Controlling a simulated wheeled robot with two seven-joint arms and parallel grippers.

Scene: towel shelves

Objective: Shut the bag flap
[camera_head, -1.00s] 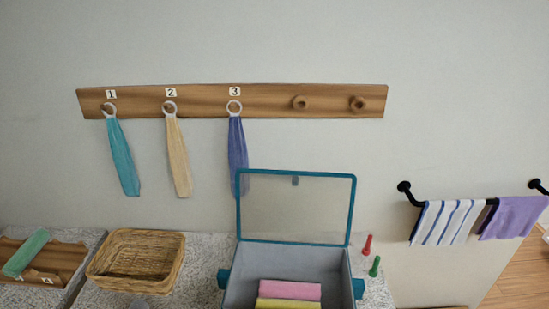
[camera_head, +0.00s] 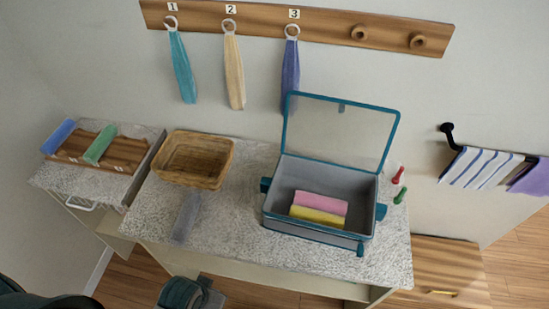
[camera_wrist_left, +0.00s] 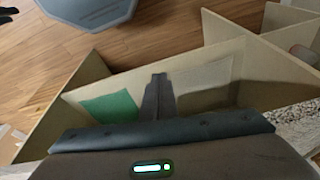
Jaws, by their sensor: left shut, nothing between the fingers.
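The bag (camera_head: 318,246) is a grey open box with teal edging on the speckled counter. Its see-through, teal-framed flap (camera_head: 340,132) stands raised at the back, leaning slightly toward the wall. A pink roll (camera_head: 320,202) and a yellow roll (camera_head: 317,216) lie inside the bag. My left gripper (camera_wrist_left: 158,79) is shut and empty in the left wrist view, in front of pale cabinet panels and away from the bag, which that view does not show. My right gripper is not in view.
A wicker basket (camera_head: 195,182) stands left of the bag, with a grey-lavender roll (camera_head: 187,218) before it. Red (camera_head: 398,175) and green (camera_head: 401,195) small items stand right of the bag. A wooden rack (camera_head: 122,153) is at far left. Bare counter (camera_head: 235,232) lies between basket and bag.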

